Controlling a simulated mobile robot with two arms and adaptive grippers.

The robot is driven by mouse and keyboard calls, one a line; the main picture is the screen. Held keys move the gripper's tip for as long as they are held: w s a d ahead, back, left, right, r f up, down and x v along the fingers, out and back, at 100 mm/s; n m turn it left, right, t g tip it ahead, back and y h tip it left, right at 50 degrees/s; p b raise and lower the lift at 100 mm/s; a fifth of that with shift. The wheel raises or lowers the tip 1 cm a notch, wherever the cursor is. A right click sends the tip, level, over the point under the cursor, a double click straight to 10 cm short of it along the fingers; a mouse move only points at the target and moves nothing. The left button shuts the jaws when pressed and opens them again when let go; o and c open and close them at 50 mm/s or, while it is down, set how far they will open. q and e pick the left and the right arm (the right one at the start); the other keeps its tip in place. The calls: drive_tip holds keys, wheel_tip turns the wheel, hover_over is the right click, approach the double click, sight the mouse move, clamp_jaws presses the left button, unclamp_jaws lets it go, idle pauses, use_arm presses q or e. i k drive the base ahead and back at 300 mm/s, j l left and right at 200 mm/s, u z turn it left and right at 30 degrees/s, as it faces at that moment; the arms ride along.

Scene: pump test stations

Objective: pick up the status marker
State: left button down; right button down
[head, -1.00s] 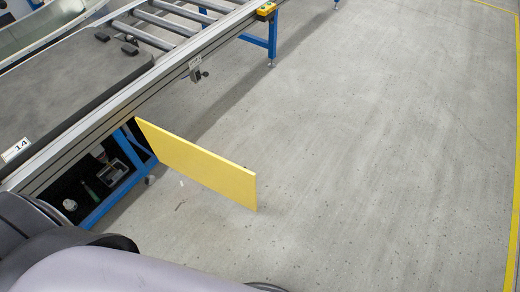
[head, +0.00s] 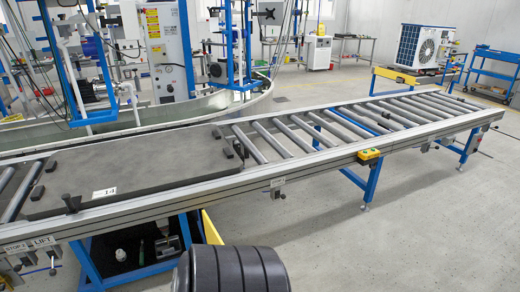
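I cannot make out a thing that is clearly the status marker in the head view. A small white card marked 14 (head: 104,192) is at the near edge of the conveyor's grey flat section (head: 140,160). A small dark object (head: 71,203) is beside it to the left; its shape is too small to tell. Neither of my grippers shows. A dark ribbed part of my own body is at the bottom.
A roller conveyor (head: 345,128) on blue legs runs to the right. A yellow panel (head: 211,229) sticks out below. A unit with a fan (head: 424,48) is at the back right. Floor at the right front is clear.

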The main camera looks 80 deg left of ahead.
sight(121, 256)
drive_tip(key=i+u, duration=0.35)
drive_tip(key=i+l+u, duration=0.2)
drive_tip(key=i+u, duration=0.35)
drive_tip(key=u, duration=0.3)
drive_tip(key=i+u, duration=0.2)
drive_tip(key=u, duration=0.3)
drive_tip(key=i+u, duration=0.15)
drive_tip(key=u, duration=0.35)
drive_tip(key=i+l+u, duration=0.15)
drive_tip(key=u, duration=0.35)
drive_tip(key=i+l+u, duration=0.1)
drive_tip(key=l+u, duration=0.2)
drive_tip(key=u, duration=0.2)
drive_tip(key=i+l+u, duration=0.15)
drive_tip(key=u, duration=0.25)
drive_tip(key=i+l+u, duration=0.2)
drive_tip(key=u, duration=0.2)
drive_tip(key=i+l+u, duration=0.15)
drive_tip(key=l+u, duration=0.2)
